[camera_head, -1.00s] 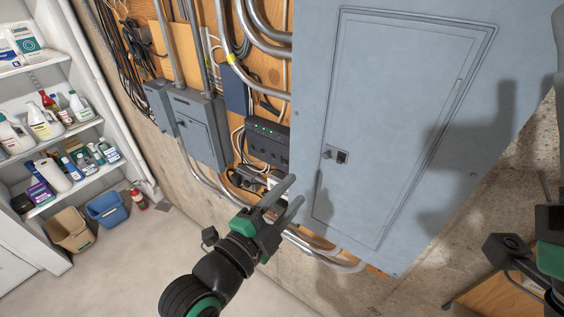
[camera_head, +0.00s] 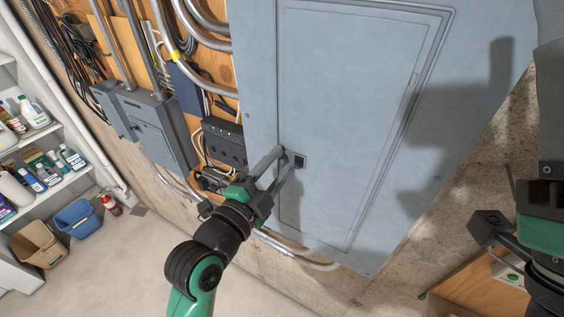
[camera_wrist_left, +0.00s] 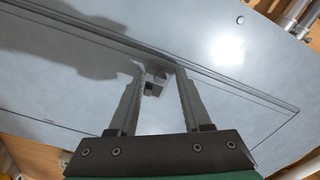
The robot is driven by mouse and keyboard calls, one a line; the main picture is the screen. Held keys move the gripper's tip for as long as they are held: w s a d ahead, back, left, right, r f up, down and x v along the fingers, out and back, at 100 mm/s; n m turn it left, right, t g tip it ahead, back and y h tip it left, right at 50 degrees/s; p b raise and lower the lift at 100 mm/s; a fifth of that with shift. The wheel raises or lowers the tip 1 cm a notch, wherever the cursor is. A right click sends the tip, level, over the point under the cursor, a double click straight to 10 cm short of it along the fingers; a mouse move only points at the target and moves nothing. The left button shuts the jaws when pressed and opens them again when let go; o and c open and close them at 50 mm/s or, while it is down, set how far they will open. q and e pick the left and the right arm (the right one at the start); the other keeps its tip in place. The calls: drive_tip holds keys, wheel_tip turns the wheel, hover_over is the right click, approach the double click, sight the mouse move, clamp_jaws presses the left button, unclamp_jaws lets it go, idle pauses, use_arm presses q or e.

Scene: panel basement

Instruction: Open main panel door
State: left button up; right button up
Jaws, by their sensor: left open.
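The main panel door (camera_head: 350,110) is a large grey metal door, closed flush in its grey panel frame. Its small dark latch (camera_head: 299,160) is at the door's left edge in the head view. My left gripper (camera_head: 287,153) is open, with its fingertips beside the latch and close to the door. In the left wrist view, the latch (camera_wrist_left: 153,88) appears between the two spread fingers of my left gripper (camera_wrist_left: 157,75). I cannot tell whether the fingers touch it. My right gripper (camera_head: 490,226) is partly visible at the right edge, away from the door; its jaw state is unclear.
A smaller grey electrical box (camera_head: 158,128), a black device (camera_head: 224,141) with green lights, and conduits (camera_head: 190,78) crowd the wall left of the panel. Shelves (camera_head: 50,190) with bottles stand at far left. A wooden surface (camera_head: 475,290) is at lower right.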

use_arm(q)
clamp_jaws()
idle(1.3)
